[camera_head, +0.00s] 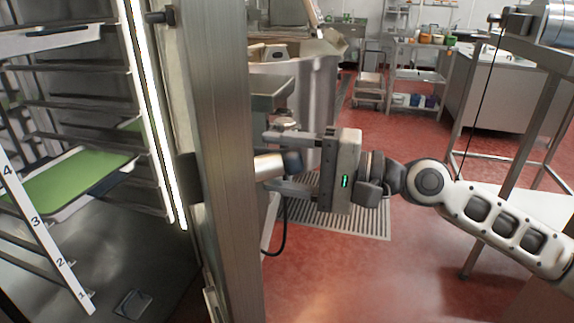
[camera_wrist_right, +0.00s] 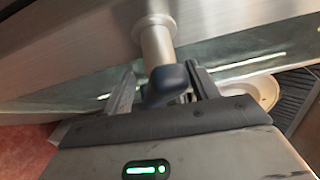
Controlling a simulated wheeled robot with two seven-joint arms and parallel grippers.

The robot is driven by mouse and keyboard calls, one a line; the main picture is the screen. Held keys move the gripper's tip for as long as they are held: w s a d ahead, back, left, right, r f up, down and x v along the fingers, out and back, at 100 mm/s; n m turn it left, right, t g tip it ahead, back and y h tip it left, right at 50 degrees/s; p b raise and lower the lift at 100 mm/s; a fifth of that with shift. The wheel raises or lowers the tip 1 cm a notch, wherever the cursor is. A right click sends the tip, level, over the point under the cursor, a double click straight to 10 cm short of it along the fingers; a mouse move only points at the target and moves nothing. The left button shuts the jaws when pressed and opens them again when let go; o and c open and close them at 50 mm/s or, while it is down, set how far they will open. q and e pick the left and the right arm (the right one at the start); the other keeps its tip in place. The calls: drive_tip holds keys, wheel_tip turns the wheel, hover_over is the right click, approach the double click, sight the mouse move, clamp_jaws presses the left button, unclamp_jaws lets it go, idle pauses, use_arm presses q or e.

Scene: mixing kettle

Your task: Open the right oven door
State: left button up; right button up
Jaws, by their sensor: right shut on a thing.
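The oven door (camera_head: 222,150) is a tall metal panel seen nearly edge-on in the head view. It stands open, swung away from the lit oven interior (camera_head: 90,110) on the left. Its handle (camera_head: 270,166) is a short metal stem with a dark end, standing out from the door's right side. My right gripper (camera_head: 272,161) comes in from the right, shut on the handle. In the right wrist view, the handle (camera_wrist_right: 157,45) runs between the two fingers, its dark end close to the palm. My left gripper is not in view.
Inside the oven, racks hold a green tray (camera_head: 75,180); a numbered strip (camera_head: 35,222) stands in front. A large metal kettle (camera_head: 315,85) is behind the door, near a floor grate (camera_head: 335,215). Steel tables (camera_head: 490,100) stand at the right. Red floor (camera_head: 420,260) is clear below my right arm.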

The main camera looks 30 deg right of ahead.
drive_tip(key=shift+f, duration=0.25)
drive_tip(key=shift+s+d+f+b, duration=0.2)
drive_tip(key=shift+b, duration=0.35)
drive_tip(key=shift+b+v, duration=1.05)
drive_tip(key=shift+b, duration=0.15)
drive_tip(key=b+v, duration=0.2)
drive_tip(key=v, duration=1.3)
drive_tip(key=shift+s+d+r, duration=0.2)
drive_tip(key=shift+d+r, duration=0.1)
drive_tip(key=shift+r, duration=0.1)
drive_tip(key=shift+p, duration=0.35)
